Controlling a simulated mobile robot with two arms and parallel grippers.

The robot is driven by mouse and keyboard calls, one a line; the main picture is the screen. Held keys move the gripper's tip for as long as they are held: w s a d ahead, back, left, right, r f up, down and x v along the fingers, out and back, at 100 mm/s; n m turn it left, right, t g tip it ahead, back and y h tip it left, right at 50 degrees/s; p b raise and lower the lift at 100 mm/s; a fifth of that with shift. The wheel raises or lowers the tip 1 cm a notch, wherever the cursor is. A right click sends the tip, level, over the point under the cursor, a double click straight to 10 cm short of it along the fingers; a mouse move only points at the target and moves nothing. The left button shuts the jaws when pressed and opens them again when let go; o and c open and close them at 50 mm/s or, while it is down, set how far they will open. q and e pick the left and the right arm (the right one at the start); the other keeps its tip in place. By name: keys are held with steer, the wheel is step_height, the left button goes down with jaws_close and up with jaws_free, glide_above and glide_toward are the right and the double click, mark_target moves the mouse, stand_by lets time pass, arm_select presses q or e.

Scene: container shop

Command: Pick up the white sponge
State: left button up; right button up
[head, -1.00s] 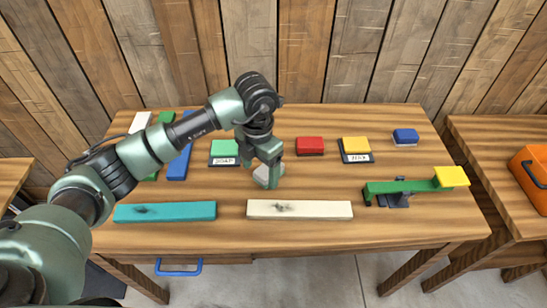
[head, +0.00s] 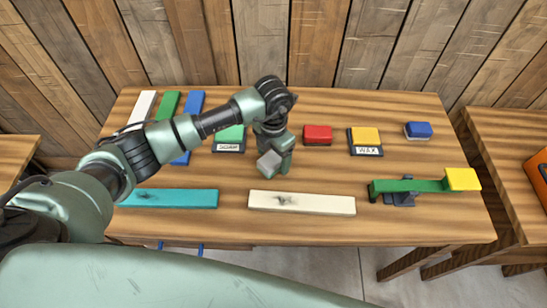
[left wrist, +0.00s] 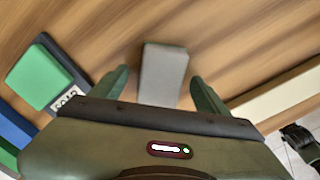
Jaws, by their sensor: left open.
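The white sponge (head: 268,162), a small pale grey-white block, lies on the wooden table near its middle. My left gripper (head: 276,166) is right over it in the head view and hides part of it. In the left wrist view, the sponge (left wrist: 164,72) shows between the two green fingers of the left gripper (left wrist: 160,75), with a gap on each side. The left gripper is open and holds nothing. My right gripper is not in view.
Around it are a green sponge on a SOAP pad (head: 229,139), a red sponge (head: 318,135), a yellow one on a WAX pad (head: 365,137) and a blue one (head: 418,130). A teal plank (head: 170,199), a cream plank (head: 301,203) and a green lever (head: 410,186) lie in front.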

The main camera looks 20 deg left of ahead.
mark_target(273, 157)
arm_select(q)
steer(key=shift+s+f, duration=0.1)
steer(key=shift+f, duration=0.05)
steer(key=c, duration=1.4)
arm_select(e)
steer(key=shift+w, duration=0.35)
arm_select(q)
steer(key=shift+r, duration=0.6)
step_height(273, 157, up, 19)
steer(key=b, duration=0.3)
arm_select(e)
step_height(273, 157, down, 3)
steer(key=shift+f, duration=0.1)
